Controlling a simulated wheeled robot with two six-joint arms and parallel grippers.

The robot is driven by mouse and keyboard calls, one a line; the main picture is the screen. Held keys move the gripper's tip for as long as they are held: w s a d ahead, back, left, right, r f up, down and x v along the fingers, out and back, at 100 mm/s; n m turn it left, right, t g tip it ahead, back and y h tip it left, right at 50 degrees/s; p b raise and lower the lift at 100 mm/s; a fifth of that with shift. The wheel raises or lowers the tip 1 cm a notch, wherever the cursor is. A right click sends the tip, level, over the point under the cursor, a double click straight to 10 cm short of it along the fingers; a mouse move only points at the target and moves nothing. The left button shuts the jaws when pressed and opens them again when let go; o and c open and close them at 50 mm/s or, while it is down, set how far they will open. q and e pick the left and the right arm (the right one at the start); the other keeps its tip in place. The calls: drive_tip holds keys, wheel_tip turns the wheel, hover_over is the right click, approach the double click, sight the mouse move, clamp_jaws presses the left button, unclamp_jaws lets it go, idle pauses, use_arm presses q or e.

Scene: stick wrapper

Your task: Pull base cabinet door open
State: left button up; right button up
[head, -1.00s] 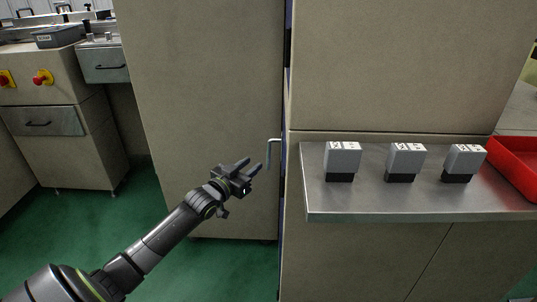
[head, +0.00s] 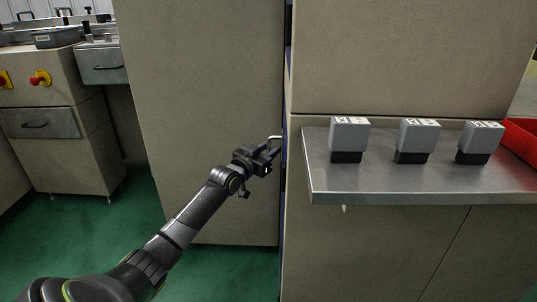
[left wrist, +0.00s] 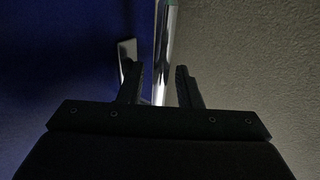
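The cabinet door (head: 205,100) is a tall beige panel left of the middle in the head view and looks closed. Its metal handle (head: 274,137) stands out at the right edge, with the lower part hidden by my left gripper (head: 270,153). In the left wrist view, the shiny handle bar (left wrist: 162,50) runs between the two spread fingers of my left gripper (left wrist: 158,80). The fingers are open, with a visible gap on the right side of the bar. Whether a finger touches the bar I cannot tell. My right gripper is not in view.
A steel shelf (head: 420,190) juts out to the right of the door, carrying three grey-and-black blocks (head: 349,140) and a red tray (head: 521,140). A bench with a drawer (head: 40,124) stands at the left. Green floor (head: 120,225) lies open before the door.

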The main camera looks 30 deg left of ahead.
use_arm(q)
drive_tip(key=shift+w, duration=0.1)
clamp_jaws()
idle(0.5)
